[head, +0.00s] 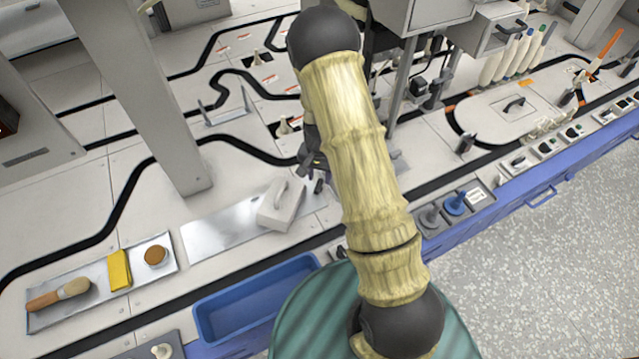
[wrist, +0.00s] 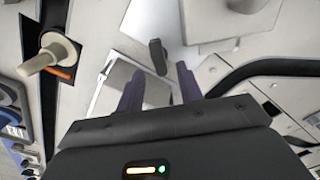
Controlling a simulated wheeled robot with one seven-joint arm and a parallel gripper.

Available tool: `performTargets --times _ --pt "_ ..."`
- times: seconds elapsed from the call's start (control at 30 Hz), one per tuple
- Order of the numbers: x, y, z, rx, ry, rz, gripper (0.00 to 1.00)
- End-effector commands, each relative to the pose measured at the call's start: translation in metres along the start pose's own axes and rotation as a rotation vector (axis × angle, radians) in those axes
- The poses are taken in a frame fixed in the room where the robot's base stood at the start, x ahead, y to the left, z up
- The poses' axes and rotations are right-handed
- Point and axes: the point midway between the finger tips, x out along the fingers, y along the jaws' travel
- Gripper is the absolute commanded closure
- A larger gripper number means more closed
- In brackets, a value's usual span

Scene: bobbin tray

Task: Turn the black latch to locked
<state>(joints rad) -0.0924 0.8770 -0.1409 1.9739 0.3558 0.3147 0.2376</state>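A small dark upright piece that looks like the black latch (wrist: 157,57) shows in the wrist view, at the edge of a bright metal plate. It lies just beyond and between my fingertips, and I see no finger touching it. My gripper (wrist: 159,82) is open, its two dark fingers apart with nothing between them. In the head view my gripper (head: 312,165) is mostly hidden behind my arm, low over the worktop to the right of a white block with a handle (head: 283,203). I cannot make out the latch's lock position.
A blue bin (head: 255,300) sits at the front edge. A metal tray (head: 100,300) holds a brush, a yellow cloth and a round brown item at left. Grey and blue knobs (head: 455,205) stand at right. In the wrist view a pale knob (wrist: 50,55) stands at left.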

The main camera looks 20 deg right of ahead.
Motion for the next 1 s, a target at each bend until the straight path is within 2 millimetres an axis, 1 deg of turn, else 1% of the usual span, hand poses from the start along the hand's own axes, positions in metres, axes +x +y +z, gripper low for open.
performTargets --times 0.03,0.17,0.27,0.5,0.57,0.6,0.7,1.0 --pt "0.012 0.000 0.000 0.001 -0.001 0.000 0.64" --pt "0.023 0.000 0.000 0.001 -0.001 0.000 0.64" --pt "0.025 0.000 0.000 0.000 0.000 0.000 0.64" --pt "0.024 0.000 0.000 0.000 0.000 0.000 0.64" --pt "0.024 0.000 0.000 0.000 0.000 0.000 0.75" --pt "0.024 0.000 0.000 0.000 0.000 0.000 0.83" --pt "0.024 0.000 0.000 0.000 0.000 0.000 1.00" --pt "0.023 0.000 0.000 0.013 0.000 0.000 1.00"
